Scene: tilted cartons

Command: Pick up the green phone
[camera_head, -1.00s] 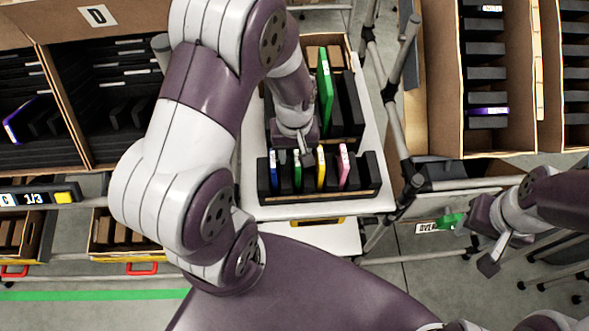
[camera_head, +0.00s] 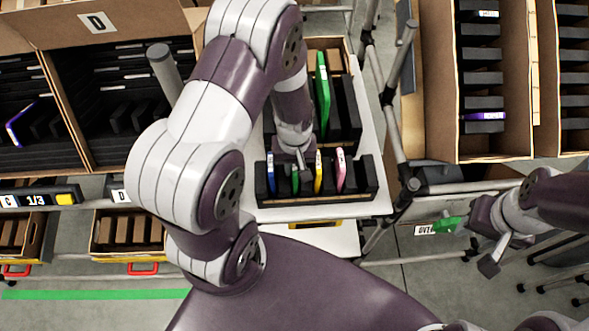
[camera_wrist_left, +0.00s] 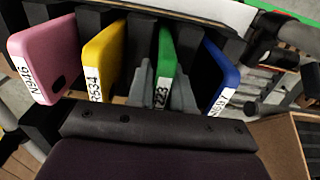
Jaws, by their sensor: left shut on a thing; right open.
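The green phone (camera_head: 295,181) stands upright in a slot of the black rack (camera_head: 325,201), between a blue phone (camera_head: 271,173) and a yellow phone (camera_head: 318,171). A pink phone (camera_head: 340,170) stands at the right. My left gripper (camera_head: 299,162) reaches down from above and is shut on the green phone, which is still in its slot. In the left wrist view the green phone (camera_wrist_left: 166,62) lies between the two grey fingers (camera_wrist_left: 163,97), and its white label shows. My right gripper (camera_head: 470,247) is open at the far right, away from the rack.
Behind the rack, a taller green item (camera_head: 323,92) stands among black holders in a carton. Cartons with black dividers stand left (camera_head: 110,100) and right (camera_head: 485,120). A small green thing (camera_head: 447,224) is near my right gripper. Grey posts flank the rack.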

